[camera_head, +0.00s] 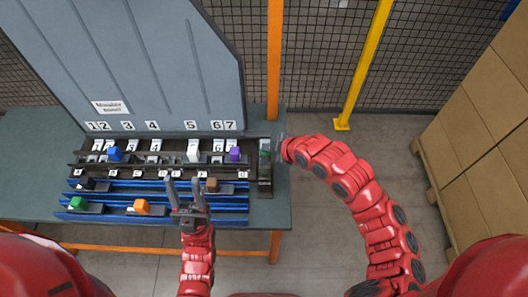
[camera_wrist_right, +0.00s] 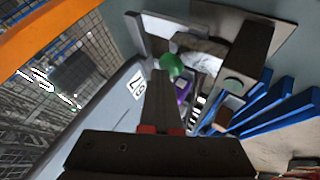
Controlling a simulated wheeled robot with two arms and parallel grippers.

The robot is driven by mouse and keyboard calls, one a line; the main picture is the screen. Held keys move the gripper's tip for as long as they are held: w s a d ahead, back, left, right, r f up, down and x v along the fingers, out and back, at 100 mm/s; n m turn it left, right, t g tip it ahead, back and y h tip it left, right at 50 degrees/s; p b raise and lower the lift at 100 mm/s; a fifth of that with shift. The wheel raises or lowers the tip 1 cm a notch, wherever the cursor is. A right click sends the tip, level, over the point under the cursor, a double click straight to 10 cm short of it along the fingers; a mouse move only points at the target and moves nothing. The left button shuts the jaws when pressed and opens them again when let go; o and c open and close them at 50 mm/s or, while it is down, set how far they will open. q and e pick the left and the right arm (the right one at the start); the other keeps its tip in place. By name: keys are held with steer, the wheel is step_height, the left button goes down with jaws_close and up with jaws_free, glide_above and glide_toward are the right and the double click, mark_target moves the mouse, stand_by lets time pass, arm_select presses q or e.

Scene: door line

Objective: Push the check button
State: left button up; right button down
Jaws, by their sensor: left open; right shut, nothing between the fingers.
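The check button looks like the green round knob (camera_wrist_right: 172,64) in the right wrist view, on the upright dark box (camera_head: 265,183) at the right end of the rack. In the head view its green (camera_head: 265,147) shows only small at the box's far part. My right gripper (camera_head: 281,147) is shut and empty just right of the box. In the right wrist view its fingertips (camera_wrist_right: 161,76) lie close beside the green knob; I cannot tell whether they touch it. My left gripper (camera_head: 184,184) is open and empty over the blue rails at the front.
The rack (camera_head: 165,145) holds several coloured pieces, among them blue, white and purple, in numbered places. Blue rails (camera_head: 120,187) in front carry green, orange, black and brown pieces. A grey panel (camera_head: 150,60) stands behind. An orange post (camera_head: 274,60) rises behind the table's right end; boxes (camera_head: 475,120) stand right.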

stand_by(0.4)
steer(key=shift+r, duration=0.4)
steer(key=shift+r+p, duration=1.3)
steer(key=shift+r, duration=1.75)
steer(key=shift+f, duration=0.1)
